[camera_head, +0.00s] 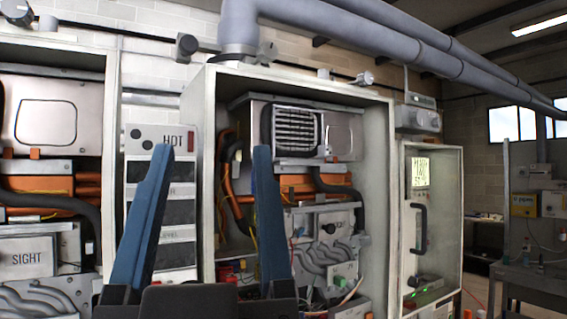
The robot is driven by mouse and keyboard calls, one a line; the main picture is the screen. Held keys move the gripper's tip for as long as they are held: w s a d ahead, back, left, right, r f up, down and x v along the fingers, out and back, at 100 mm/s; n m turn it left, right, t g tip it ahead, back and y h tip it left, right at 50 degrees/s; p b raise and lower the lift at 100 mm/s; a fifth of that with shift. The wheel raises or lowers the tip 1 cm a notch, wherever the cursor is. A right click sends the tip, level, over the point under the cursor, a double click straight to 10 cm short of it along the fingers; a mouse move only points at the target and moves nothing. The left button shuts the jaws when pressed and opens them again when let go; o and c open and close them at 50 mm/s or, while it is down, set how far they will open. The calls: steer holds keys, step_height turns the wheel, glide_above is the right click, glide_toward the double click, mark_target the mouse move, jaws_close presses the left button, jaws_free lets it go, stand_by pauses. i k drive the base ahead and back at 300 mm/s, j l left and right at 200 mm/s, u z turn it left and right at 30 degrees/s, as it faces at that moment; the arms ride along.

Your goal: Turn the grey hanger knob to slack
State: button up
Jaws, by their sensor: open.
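My gripper (212,152) is open and empty, with its two blue fingers pointing up in front of the heater cabinets. A smaller light grey knob (365,78) sits on the rail above the open cabinet, to the right. I cannot tell which of these is the hanger knob, or how either is set. Neither is touched by my gripper.
Thick grey pipes (360,40) cross overhead. The open heater cabinet (377,190) stands behind the right finger, with hoses and wiring inside. A panel marked HOT (160,140) is behind the left finger. A glass-fronted cabinet (450,215) and a workbench (535,278) stand to the right.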

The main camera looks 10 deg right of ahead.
mark_target(436, 122)
steer(key=z, duration=0.95)
steer(key=u, duration=0.35)
steer(key=l+u, duration=0.15)
steer(key=u, duration=0.15)
steer(key=i+l+u, duration=0.1)
steer(key=u, duration=0.25)
steer(key=l+u, duration=0.35)
steer(key=l, duration=0.4)
steer(key=l+u, duration=0.35)
steer(key=l, duration=0.4)
steer(key=k+l+u, duration=0.1)
steer(key=l+u, duration=0.25)
steer(key=l, duration=0.4)
